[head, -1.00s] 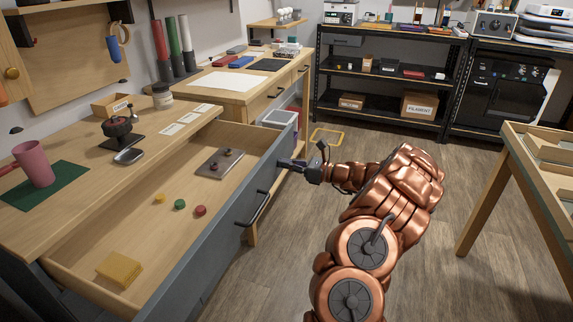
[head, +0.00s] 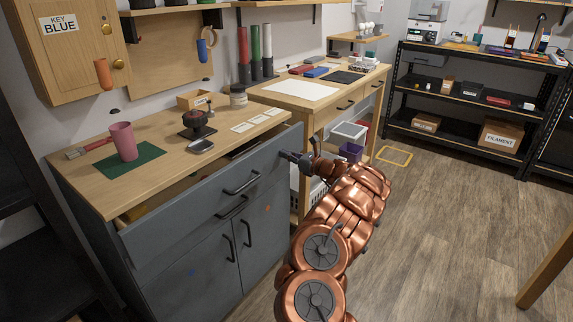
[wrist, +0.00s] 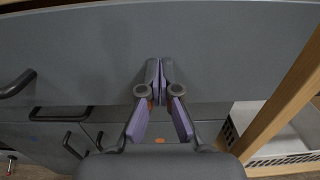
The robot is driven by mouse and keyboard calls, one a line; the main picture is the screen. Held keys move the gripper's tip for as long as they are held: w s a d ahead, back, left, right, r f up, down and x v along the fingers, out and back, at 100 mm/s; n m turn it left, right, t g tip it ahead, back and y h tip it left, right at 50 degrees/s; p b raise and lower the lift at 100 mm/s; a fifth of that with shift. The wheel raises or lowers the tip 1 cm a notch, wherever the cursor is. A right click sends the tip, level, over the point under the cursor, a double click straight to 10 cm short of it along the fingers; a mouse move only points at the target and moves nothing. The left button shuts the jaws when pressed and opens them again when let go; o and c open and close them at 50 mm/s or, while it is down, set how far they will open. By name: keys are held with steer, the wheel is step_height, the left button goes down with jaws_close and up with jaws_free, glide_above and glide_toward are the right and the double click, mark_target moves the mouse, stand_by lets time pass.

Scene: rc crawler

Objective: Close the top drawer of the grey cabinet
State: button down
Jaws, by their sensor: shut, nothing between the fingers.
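The grey cabinet (head: 185,285) stands at the left of the head view under a wooden top. The drawer has a black bar handle (head: 242,183). My gripper (head: 284,155) is shut and empty, with its tips at the right end of the drawer front. In the wrist view, the closed purple-padded fingers (wrist: 160,68) point at the grey drawer front (wrist: 235,45) and seem to touch it, right of the handle (wrist: 17,84).
On the cabinet top are a pink cup (head: 123,141) on a green mat, a black joystick-like device (head: 195,125) and a small box (head: 195,100). A wooden desk (head: 330,88) stands beyond, with a white bin (head: 349,131) below.

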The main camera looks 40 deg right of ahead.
steer(key=b+x, duration=0.1)
steer(key=x, duration=0.5)
steer(key=shift+w, duration=0.1)
steer(key=shift+w+a+r, duration=0.1)
steer(key=shift+w+a, duration=0.05)
steer(key=shift+w, duration=0.1)
steer(key=shift+w+a+r, duration=0.1)
steer(key=shift+a, duration=0.1)
steer(key=v, duration=1.4)
steer(key=shift+s+d+p, duration=0.25)
steer(key=shift+d+p, duration=0.05)
steer(key=shift+d, duration=0.1)
